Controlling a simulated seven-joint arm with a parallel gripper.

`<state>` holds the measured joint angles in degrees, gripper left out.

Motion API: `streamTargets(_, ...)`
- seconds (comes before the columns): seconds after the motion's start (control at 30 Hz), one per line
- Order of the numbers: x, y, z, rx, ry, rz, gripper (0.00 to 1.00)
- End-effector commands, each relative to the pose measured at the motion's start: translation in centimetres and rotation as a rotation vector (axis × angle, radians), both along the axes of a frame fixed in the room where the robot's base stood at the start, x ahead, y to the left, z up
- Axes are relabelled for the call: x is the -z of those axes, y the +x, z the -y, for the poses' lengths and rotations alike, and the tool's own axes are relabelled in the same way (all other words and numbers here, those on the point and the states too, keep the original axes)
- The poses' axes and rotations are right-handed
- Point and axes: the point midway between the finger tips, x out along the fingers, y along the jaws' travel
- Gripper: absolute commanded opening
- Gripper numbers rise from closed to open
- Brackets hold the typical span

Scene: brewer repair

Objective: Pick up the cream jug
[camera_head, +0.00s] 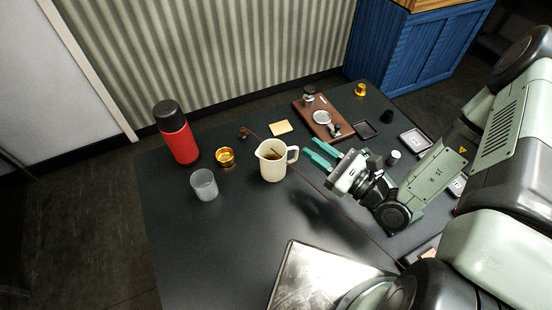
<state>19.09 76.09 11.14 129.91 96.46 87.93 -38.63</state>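The cream jug (272,166) stands upright on the dark table, near its middle. Its handle (293,155) points right, toward my gripper, and something brownish shows inside it. My gripper (317,152) is just right of the jug, with its two green fingers pointing left toward the handle. The fingers are apart with a gap between them, and nothing shows between them. The fingertips look close to the handle in the picture, but I cannot tell the exact distance or height.
Left of the jug stand a brass cup (225,156), a grey tumbler (205,185) and a red flask (180,138). A metallic sheet (318,277) lies in front. A thin cable crosses the table.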

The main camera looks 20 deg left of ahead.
Motion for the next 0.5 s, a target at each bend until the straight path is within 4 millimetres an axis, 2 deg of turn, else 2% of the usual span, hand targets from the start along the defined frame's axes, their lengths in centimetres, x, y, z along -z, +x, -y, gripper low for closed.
streamTargets(0.03,2.2,-0.2,0.1,0.075,0.019,-0.060,0.23)
streamTargets(0.2,7.3,-0.9,0.7,0.270,0.030,-0.181,0.23)
streamTargets(0.33,9.2,-1.3,0.9,0.339,0.023,-0.225,0.23)
streamTargets(0.5,9.7,-0.4,-0.2,0.356,0.021,-0.234,0.23)
